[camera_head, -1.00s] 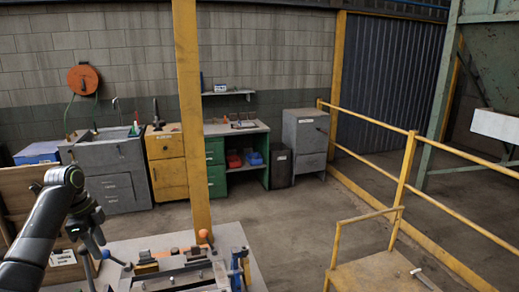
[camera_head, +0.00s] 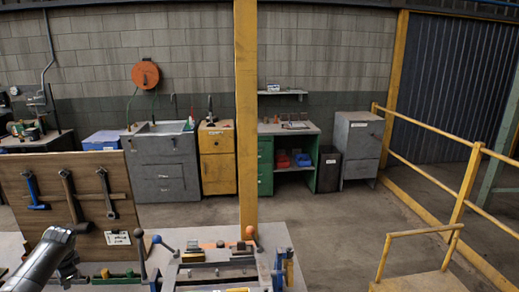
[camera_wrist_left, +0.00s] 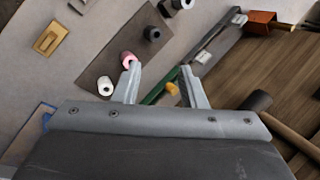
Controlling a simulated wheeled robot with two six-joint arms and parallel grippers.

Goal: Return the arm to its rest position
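My left arm (camera_head: 48,262) comes in at the lower left of the head view, in front of the tool board. Its gripper is not clearly visible there. In the left wrist view, my left gripper (camera_wrist_left: 160,76) has its two fingers apart with nothing held between them. Beyond the fingertips is a grey work surface (camera_wrist_left: 85,60) with small parts on it. My right arm and gripper are not in view.
A tool board (camera_head: 85,175) with hanging tools stands behind the bench (camera_head: 205,240). A yellow post (camera_head: 247,120) rises behind the bench. In the wrist view, small cylinders, including a pink-ended one (camera_wrist_left: 127,59), and a green bar (camera_wrist_left: 160,86) lie near the fingers. Open floor lies beyond the bench.

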